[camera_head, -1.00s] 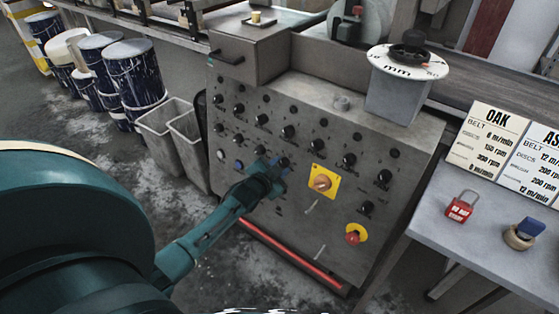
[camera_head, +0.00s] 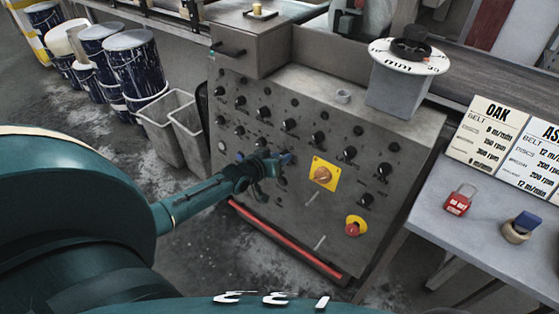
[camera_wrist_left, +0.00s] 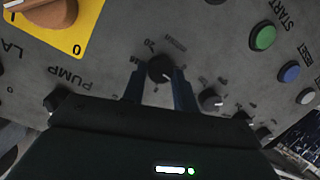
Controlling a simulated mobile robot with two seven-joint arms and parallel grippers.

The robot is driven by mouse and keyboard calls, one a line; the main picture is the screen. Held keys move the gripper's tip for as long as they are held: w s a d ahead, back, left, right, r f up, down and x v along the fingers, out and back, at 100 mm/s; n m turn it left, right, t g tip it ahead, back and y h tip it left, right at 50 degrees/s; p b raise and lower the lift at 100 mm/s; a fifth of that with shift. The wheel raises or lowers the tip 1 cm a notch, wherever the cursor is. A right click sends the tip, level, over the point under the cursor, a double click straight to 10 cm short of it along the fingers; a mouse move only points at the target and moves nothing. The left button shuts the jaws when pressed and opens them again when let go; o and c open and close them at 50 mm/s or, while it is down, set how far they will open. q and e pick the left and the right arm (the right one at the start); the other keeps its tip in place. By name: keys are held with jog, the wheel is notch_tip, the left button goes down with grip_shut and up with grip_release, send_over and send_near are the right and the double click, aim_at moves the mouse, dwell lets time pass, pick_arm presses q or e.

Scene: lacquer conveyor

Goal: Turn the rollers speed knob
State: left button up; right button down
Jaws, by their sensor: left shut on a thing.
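The grey control panel (camera_head: 325,205) carries rows of black knobs. My left gripper (camera_head: 282,163) reaches its lower middle, left of the yellow-backed orange switch (camera_head: 322,173). In the left wrist view, the two dark fingers (camera_wrist_left: 160,82) are shut on a round black knob (camera_wrist_left: 161,68) with a pale pointer mark. The print around this knob is upside down and too small to read, so I cannot tell whether it is the rollers speed knob. The gripper hides it in the head view. My right gripper is not in view.
A second knob (camera_wrist_left: 210,99) sits close to the fingers; a green START button (camera_wrist_left: 263,37) and a blue button (camera_wrist_left: 289,72) are further right. A red stop button (camera_head: 353,229) is low on the panel. A side table (camera_head: 480,240) holds a red padlock (camera_head: 458,200).

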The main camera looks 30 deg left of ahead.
pick_arm(q)
jog(key=shift+a+n+h+b, duration=0.1)
jog(key=shift+n+h+b, duration=0.4)
jog(key=shift+n+b, duration=1.3)
jog(key=shift+a+n+h+b, duration=0.1)
jog(key=shift+n+h+b, duration=0.4)
jog(key=shift+n+b, duration=1.3)
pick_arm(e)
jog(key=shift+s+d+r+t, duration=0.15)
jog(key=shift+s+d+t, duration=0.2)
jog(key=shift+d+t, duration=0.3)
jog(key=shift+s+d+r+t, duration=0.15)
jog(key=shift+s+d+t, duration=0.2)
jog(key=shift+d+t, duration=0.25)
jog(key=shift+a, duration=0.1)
pick_arm(q)
jog(key=o, duration=1)
jog(key=shift+s, duration=0.1)
